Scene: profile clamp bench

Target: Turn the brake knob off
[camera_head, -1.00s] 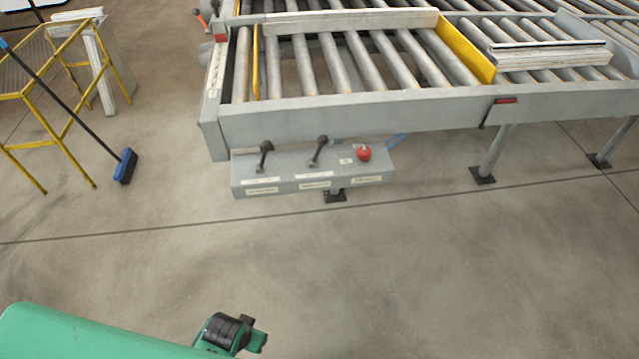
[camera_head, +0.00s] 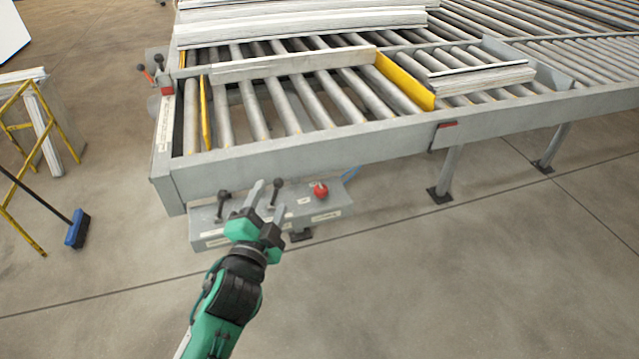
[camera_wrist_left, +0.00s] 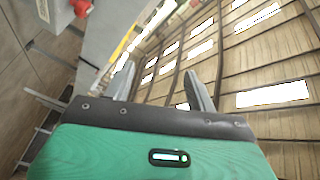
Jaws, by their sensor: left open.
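A grey control box (camera_head: 215,236) hangs below the front left corner of the roller table. A round red knob (camera_head: 320,191) sits at its right end, with two black levers (camera_head: 222,204) to its left. The labels are too small to read. In the left wrist view the red knob (camera_wrist_left: 82,7) shows at the top left edge. My left gripper (camera_head: 267,203) is open and empty, left of the red knob and apart from it, covering part of the box. Its open fingers (camera_wrist_left: 160,72) also show in the wrist view. My right gripper is not in view.
The roller table (camera_head: 270,162) has a metal front rail above the box and legs to the right. A yellow frame (camera_head: 20,150) and a blue broom (camera_head: 77,229) stand at the left. The floor (camera_head: 430,290) in front is clear.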

